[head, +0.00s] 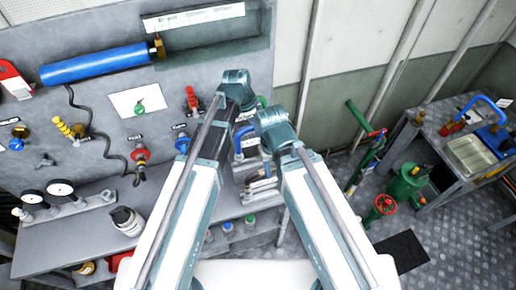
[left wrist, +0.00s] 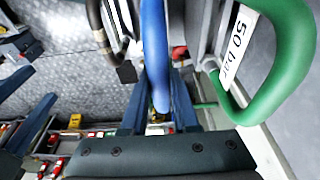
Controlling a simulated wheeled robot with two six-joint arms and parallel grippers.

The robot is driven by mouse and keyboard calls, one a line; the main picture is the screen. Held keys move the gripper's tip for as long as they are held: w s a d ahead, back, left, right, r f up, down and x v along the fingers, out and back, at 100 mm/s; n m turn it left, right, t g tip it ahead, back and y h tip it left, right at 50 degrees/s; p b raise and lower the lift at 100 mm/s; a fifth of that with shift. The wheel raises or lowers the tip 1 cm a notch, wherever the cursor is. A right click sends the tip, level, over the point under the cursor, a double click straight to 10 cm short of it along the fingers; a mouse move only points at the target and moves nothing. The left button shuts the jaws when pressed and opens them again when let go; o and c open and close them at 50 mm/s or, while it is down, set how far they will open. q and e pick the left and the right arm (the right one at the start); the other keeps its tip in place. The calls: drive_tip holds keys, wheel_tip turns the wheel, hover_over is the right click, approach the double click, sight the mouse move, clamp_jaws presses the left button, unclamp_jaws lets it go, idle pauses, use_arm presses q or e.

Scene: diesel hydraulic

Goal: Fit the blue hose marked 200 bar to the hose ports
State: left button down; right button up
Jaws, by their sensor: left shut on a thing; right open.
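My left gripper (head: 238,118) is shut on a blue hose (left wrist: 155,50). In the left wrist view the hose runs down between its two dark blue fingers (left wrist: 158,108), above a brass-coloured end. No marking on this hose is readable. In the head view the blue hose (head: 238,141) shows as a short arch between my arms. My right gripper (head: 262,150) is open, just below and right of the left one, mostly hidden by its wrist. A red fitting (head: 140,154) and a blue fitting (head: 182,144) are on the grey panel; I cannot tell whether these are the hose ports.
A green hose marked 50 bar (left wrist: 290,70) hangs close beside the blue one, and a black hose (left wrist: 98,30) is on the other side. Gauges (head: 60,188) and a can (head: 126,220) stand on the bench. A side table (head: 445,150) carries a tray and another blue arch.

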use_arm(q)
drive_tip(key=shift+r, duration=0.3)
drive_tip(key=shift+d+p+v, duration=0.2)
drive_tip(key=shift+p+v, duration=0.7)
drive_tip(key=shift+p, duration=0.3)
drive_tip(key=shift+d+r, duration=0.1)
